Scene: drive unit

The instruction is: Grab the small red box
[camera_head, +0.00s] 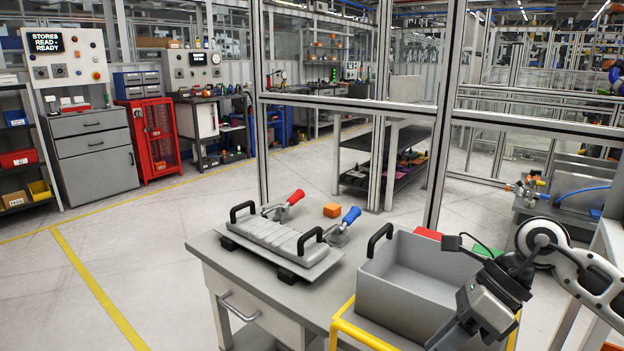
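A small red box (428,233) shows behind the far rim of the grey bin on the workbench. Only its upper part is visible; the bin hides the rest. My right gripper (478,312) is dark grey and comes in from the right, over the right front part of the grey bin. It is nearer to me than the red box and apart from it in the picture. Its fingertips are hard to make out, and I cannot tell whether it is open. My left gripper is not in view.
The grey bin (399,293) with black handles stands on the workbench (206,247), beside a yellow rail (352,335). A grey fixture (277,240) with red-handled and blue-handled clamps (343,224) lies left. An orange block (332,210) sits behind. Framed panels stand beyond; floor at left is clear.

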